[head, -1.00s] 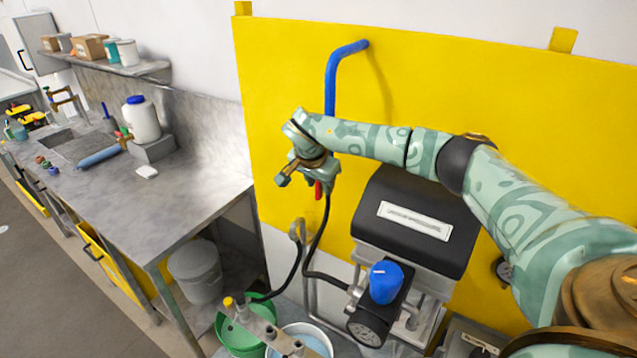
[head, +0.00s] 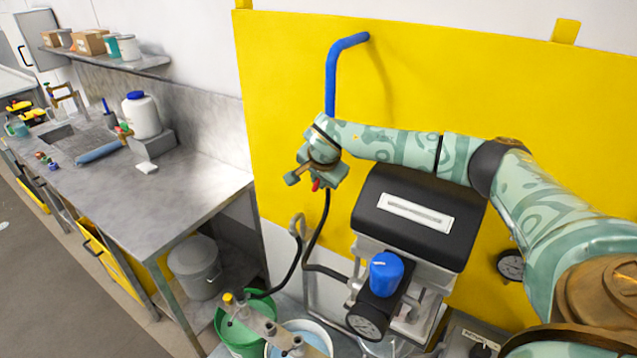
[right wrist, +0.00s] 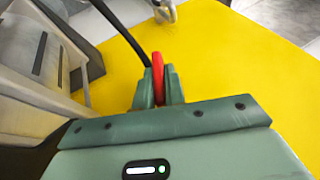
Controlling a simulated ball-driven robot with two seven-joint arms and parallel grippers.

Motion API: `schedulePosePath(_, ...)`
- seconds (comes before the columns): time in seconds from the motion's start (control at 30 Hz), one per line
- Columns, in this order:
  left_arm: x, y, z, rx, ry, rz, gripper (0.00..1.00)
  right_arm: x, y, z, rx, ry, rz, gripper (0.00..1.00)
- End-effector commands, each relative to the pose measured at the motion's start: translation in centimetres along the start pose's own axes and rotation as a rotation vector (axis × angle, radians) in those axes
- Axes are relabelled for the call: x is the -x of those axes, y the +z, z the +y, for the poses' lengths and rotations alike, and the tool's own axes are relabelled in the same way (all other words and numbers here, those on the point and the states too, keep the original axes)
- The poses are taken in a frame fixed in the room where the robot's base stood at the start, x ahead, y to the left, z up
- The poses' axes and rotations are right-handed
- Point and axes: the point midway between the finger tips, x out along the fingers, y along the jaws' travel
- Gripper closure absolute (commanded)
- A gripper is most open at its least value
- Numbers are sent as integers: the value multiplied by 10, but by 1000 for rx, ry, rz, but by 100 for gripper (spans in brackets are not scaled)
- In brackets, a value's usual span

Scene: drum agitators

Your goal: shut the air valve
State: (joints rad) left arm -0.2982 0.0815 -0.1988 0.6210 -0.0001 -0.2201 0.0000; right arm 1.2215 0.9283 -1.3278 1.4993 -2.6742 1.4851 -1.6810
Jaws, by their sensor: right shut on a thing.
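The air valve's red lever (right wrist: 158,80) stands between the two green fingers of my right gripper (right wrist: 158,88) in the right wrist view. The fingers are shut on it. In the head view my right gripper (head: 318,178) is at the lower end of the blue air pipe (head: 332,80), in front of the yellow panel. Only a small red bit of the lever (head: 315,186) shows under the gripper there. The valve body is mostly hidden behind the gripper and wrist. My left gripper is not in view.
A black hose (head: 319,225) hangs below the valve. A steel bench (head: 170,200) is at left; a green bucket (head: 236,333) is below.

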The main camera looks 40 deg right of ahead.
Motion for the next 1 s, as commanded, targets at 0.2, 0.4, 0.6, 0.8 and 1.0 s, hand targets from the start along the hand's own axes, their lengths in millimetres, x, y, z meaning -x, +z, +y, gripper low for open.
schedulePosePath(0.2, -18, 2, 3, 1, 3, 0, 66, 0, -3, 0, -47, -110, 6, 100)
schedulePosePath(0.4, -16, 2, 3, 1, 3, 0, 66, 2, -4, -1, -48, -111, 7, 100)
schedulePosePath(0.6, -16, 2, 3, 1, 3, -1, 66, 2, -4, 0, -47, -108, 5, 66)
schedulePosePath(0.8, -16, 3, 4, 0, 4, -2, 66, 2, -2, 0, -46, -106, 3, 66)
schedulePosePath(1.0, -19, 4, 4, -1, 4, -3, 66, 22, -2, 2, -45, -110, 4, 66)
